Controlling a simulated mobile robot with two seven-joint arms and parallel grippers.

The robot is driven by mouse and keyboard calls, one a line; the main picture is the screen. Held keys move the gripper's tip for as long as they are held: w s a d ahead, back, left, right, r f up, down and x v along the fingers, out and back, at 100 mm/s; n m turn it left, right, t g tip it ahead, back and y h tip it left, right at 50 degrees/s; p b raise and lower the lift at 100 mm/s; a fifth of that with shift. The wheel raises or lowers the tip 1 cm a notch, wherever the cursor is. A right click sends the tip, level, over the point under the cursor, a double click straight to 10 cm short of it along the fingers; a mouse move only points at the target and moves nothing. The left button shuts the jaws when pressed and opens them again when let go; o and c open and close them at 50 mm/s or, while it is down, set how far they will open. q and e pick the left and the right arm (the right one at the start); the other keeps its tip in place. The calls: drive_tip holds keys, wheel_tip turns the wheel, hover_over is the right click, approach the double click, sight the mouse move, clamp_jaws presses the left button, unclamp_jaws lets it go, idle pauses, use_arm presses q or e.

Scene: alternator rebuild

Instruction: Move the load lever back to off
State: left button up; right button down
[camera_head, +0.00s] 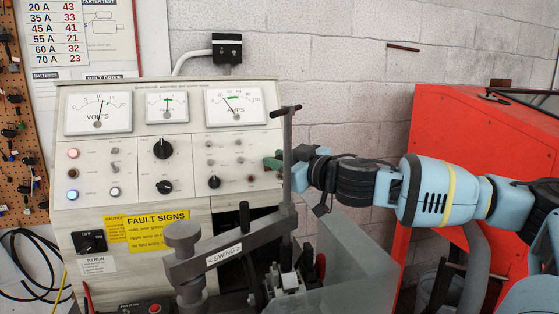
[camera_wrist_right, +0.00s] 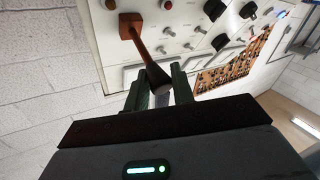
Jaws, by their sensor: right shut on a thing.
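The load lever (camera_wrist_right: 145,55) shows in the right wrist view as a reddish-brown handle. It stands out at a slant from a square brown base (camera_wrist_right: 131,24) on the white panel. My right gripper (camera_wrist_right: 160,88) has its two dark fingers on either side of the lever's free end and is shut on it. In the head view my right gripper (camera_head: 274,163) is at the right edge of the test bench panel (camera_head: 228,90), partly behind an upright metal post (camera_head: 287,150). The lever is hard to make out there. My left gripper is not in view.
The swing arm (camera_head: 225,252) and the post stand in front of the panel, close to my right gripper. A clear guard sheet (camera_head: 350,265) is below my right arm. A red cabinet (camera_head: 450,140) stands at the right. The panel carries meters, knobs and lamps.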

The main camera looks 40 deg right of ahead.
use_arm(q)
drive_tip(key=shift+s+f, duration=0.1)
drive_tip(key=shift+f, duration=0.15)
use_arm(e)
drive_tip(key=shift+w+d+r, duration=0.1)
drive_tip(key=shift+w+r, duration=0.05)
drive_tip(key=shift+r, duration=0.25)
drive_tip(key=shift+w+d+r+b, duration=0.2)
drive_tip(key=shift+w+r+b, duration=0.1)
drive_tip(key=shift+r+b, duration=0.25)
drive_tip(key=shift+w+d+r+b, duration=0.25)
drive_tip(key=shift+w+r+b, duration=0.05)
drive_tip(key=shift+w+r, duration=0.15)
drive_tip(key=shift+w+d+r+b, duration=0.25)
drive_tip(key=shift+w+r+b, duration=0.25)
drive_tip(key=shift+r, duration=0.1)
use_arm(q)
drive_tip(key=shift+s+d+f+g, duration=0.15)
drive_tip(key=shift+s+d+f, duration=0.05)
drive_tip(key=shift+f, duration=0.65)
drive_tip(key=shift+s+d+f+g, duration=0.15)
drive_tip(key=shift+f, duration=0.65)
use_arm(e)
drive_tip(key=shift+w+d+r, duration=0.2)
drive_tip(key=shift+w+r, duration=0.15)
drive_tip(key=shift+r, duration=0.1)
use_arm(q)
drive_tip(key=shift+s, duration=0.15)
